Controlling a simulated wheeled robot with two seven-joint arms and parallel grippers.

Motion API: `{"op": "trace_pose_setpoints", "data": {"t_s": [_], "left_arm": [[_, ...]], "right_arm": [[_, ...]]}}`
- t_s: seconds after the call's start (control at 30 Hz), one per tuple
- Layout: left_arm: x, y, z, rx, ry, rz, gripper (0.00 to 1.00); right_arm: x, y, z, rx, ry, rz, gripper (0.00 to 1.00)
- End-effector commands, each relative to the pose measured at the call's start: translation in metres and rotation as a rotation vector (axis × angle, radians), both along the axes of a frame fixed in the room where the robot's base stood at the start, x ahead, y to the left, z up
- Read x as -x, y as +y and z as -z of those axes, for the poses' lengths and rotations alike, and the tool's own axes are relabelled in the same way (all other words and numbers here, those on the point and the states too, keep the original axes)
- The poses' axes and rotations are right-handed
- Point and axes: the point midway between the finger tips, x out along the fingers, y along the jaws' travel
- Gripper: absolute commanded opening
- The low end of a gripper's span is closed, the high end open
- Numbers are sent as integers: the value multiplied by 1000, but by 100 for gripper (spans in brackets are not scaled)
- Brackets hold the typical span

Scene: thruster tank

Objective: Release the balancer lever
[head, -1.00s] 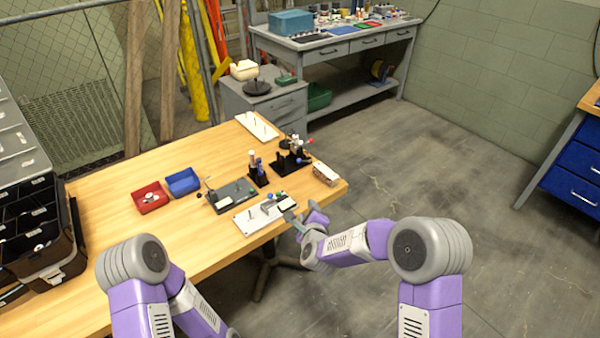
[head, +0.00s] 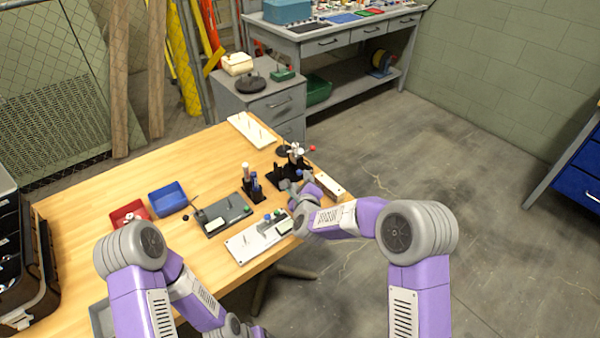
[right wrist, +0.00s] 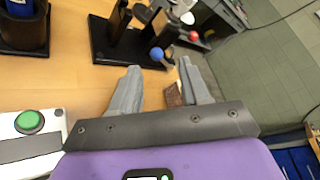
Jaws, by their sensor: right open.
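A black-based device (head: 281,171) with a silver top stands near the right edge of the wooden table. A red ball (head: 312,148) sticks out from its right side; this red ball also shows in the right wrist view (right wrist: 193,36). A blue ball (right wrist: 157,53) on the device shows just beyond my fingertips. No label shows which of these is the balancer lever. My right gripper (head: 299,188) is in front of the device. In the right wrist view my gripper (right wrist: 160,80) is open, with nothing between its fingers. My left gripper is not in view; only my left arm shows.
A white plate with fittings (head: 240,250) lies just left of my right forearm, its green button (right wrist: 29,122) close by. A small white-topped block (head: 328,185) stands right of the gripper. A dark holder (head: 254,190), grey box (head: 222,214) and blue bin (head: 168,199) stand leftward.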

Motion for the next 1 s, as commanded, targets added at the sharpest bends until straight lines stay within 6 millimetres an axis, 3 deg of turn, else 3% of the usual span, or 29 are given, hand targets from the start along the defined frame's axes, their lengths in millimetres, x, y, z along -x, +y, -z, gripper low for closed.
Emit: {"op": "trace_pose_setpoints", "data": {"t_s": [0.33,0.77,1.0], "left_arm": [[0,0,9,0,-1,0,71],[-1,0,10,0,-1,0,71],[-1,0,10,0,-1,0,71]], "right_arm": [[-42,2,13,-1,1,1,46],[-49,3,14,0,1,0,46],[-49,2,14,0,1,1,9]]}}
